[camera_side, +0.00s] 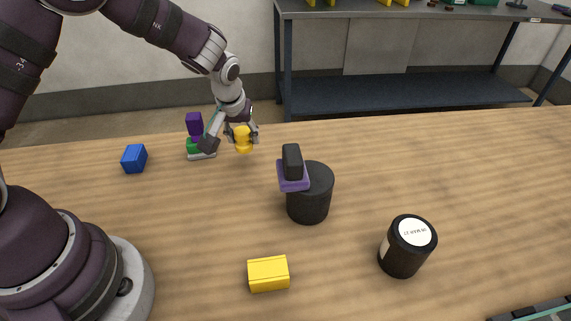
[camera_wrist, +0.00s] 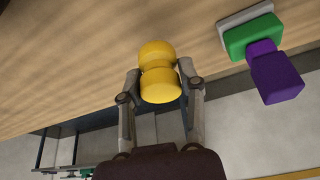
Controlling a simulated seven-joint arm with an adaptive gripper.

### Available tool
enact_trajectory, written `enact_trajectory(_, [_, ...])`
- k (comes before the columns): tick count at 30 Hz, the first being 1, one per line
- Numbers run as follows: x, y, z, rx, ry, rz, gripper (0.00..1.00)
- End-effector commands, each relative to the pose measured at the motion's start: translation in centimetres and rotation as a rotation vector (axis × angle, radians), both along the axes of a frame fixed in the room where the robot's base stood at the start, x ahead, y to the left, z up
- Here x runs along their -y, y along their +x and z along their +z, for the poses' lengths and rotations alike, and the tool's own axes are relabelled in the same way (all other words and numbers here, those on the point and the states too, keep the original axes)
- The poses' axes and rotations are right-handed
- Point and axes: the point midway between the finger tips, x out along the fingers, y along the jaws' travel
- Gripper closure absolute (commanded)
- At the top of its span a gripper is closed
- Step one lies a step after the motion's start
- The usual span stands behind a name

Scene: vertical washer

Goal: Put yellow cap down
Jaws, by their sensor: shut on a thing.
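The yellow cap (camera_side: 243,138) is a rounded, waisted piece near the far edge of the table. My gripper (camera_side: 241,136) is around it, pointing down, with a finger on each side. In the wrist view the yellow cap (camera_wrist: 159,72) sits between the two fingertips of my gripper (camera_wrist: 160,88), and its outer part extends past them. I cannot tell whether the cap's underside touches the table or hangs just above it.
Left of the gripper stands a green block (camera_side: 195,146) with a purple block (camera_side: 194,123) on a pale base. A blue block (camera_side: 134,158), a black cylinder (camera_side: 309,200) bearing a purple-and-black piece, a yellow box (camera_side: 268,274) and a white-topped black jar (camera_side: 407,247) stand apart. The table's right side is mostly clear.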

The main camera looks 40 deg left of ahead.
Motion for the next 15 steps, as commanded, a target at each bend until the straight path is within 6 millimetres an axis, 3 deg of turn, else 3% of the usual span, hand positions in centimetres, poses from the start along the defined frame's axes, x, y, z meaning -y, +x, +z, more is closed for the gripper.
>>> enact_trajectory(3, [-0.2,2.1,-0.3,0.001,0.000,0.001,0.99])
enact_trajectory(8, [-0.3,3.5,-0.3,0.002,0.001,-0.001,0.99])
enact_trajectory(15, [-0.3,3.7,-3.7,0.001,0.001,-0.001,0.99])
